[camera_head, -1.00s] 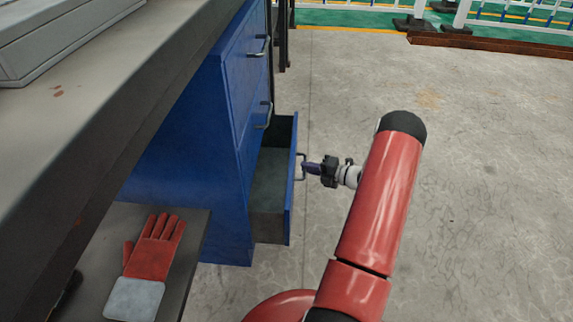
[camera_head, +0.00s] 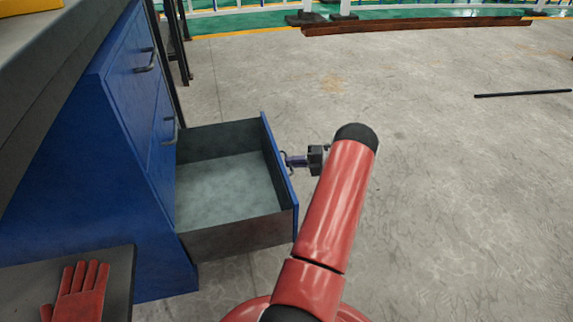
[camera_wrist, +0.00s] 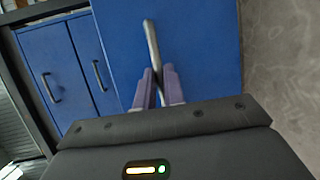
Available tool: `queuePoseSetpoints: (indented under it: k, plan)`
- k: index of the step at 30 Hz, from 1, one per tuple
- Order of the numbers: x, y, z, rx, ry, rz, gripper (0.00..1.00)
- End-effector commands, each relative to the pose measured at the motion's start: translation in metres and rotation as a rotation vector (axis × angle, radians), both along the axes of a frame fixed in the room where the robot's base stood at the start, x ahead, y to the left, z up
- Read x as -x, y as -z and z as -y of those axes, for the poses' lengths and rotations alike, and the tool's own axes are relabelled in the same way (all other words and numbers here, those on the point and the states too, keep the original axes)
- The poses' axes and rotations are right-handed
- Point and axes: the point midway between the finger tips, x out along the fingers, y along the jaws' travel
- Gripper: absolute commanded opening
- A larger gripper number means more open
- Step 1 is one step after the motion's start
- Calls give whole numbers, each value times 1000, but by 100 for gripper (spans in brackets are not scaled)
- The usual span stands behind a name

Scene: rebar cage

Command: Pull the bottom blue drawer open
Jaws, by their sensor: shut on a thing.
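The bottom blue drawer (camera_head: 235,190) stands far out from the blue cabinet (camera_head: 120,150), and its grey inside looks empty. Its blue front also fills the middle of the wrist view (camera_wrist: 190,50). A grey bar handle (camera_wrist: 152,48) is on that front. My gripper (camera_head: 291,160) is at the outer side of the drawer front. In the wrist view its two purple fingers (camera_wrist: 158,88) are shut on the handle, one on each side of it. My red arm hides part of the floor in front of the drawer.
Two shut drawers with grey handles (camera_head: 147,60) are above the open one. A red glove (camera_head: 76,292) lies on a low dark surface at lower left. A black rod (camera_head: 522,93) lies on the floor at right. Concrete floor around my arm is clear.

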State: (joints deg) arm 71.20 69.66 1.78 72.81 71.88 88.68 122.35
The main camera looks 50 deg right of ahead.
Motion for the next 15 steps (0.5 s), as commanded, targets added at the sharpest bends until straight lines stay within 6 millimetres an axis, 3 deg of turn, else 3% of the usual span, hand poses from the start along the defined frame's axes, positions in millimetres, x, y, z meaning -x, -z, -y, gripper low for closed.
queuePoseSetpoints:
  k: [9,10,15]
  plan:
    - [1,2,0,-1,0,-3,0]
    - [1,1,0,-1,0,-3,14]
    - [0,1,0,-1,0,-2,32]
